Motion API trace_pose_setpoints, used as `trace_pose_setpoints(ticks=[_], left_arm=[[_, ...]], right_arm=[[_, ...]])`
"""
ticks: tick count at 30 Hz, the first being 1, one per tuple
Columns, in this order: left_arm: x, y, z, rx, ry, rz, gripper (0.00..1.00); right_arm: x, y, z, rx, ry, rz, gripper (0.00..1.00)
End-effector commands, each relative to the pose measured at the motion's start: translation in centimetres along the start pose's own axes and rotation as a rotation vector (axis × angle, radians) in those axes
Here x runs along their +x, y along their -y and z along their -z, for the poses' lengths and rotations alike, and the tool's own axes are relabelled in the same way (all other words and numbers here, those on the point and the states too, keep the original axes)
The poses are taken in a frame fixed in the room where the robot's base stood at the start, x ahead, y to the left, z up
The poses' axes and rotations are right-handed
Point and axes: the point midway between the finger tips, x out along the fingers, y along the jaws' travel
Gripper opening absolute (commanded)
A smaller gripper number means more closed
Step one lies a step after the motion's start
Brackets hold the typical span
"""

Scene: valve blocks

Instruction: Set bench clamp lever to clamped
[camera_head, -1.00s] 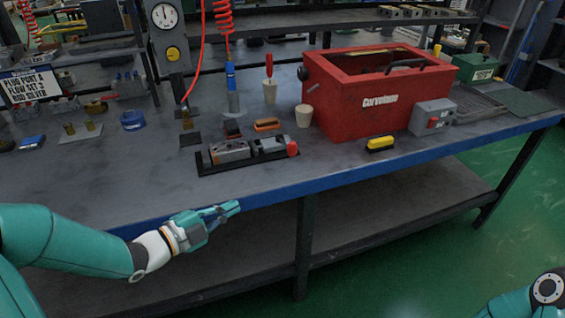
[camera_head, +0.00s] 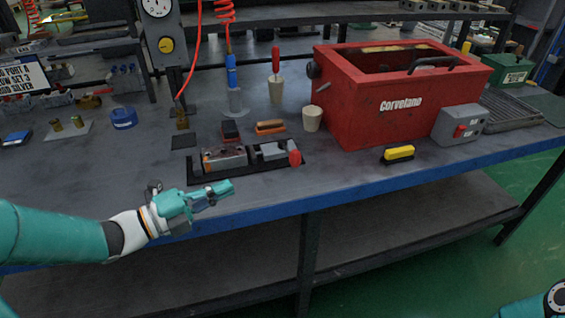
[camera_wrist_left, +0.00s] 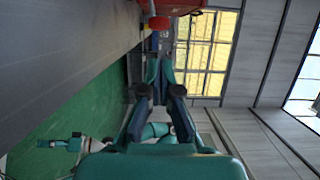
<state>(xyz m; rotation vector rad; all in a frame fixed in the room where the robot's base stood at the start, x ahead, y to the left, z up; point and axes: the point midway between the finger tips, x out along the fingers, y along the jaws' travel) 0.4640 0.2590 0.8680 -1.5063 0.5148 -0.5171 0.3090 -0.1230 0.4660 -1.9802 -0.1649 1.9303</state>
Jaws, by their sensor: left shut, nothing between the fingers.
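The bench clamp (camera_head: 225,160) is a low grey metal vise on a dark base near the bench's front edge in the head view. A red knob (camera_head: 295,158), seemingly the end of its lever, sits at its right end, low beside the jaws. The red knob also shows at the top of the left wrist view (camera_wrist_left: 159,23). My left gripper (camera_head: 228,188) is shut and empty, in front of the clamp and left of the knob, apart from both. My right arm shows at the lower left of the left wrist view, its gripper (camera_wrist_left: 45,143) too small to read.
A red Corveland box (camera_head: 365,118) stands right of the clamp, with a yellow-topped brush (camera_head: 398,153) before it. The bench's blue front edge (camera_head: 350,195) runs below my left gripper.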

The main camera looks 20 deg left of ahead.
Motion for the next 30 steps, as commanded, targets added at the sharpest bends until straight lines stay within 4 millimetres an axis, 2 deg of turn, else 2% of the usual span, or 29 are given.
trace_pose_setpoints(ticks=[8,24,30], left_arm=[[1.6,0.0,0.1,-0.002,-0.006,0.0,0.0],[11.7,0.0,0.3,-0.003,-0.008,0.0,0.0],[13.8,-0.1,0.2,-0.003,-0.006,-0.001,0.0]], right_arm=[[-0.1,0.0,0.0,0.0,0.0,0.0,0.85],[-0.8,0.3,0.0,0.0,-0.001,0.0,0.85],[-0.9,0.3,0.0,0.0,0.0,0.0,0.85]])
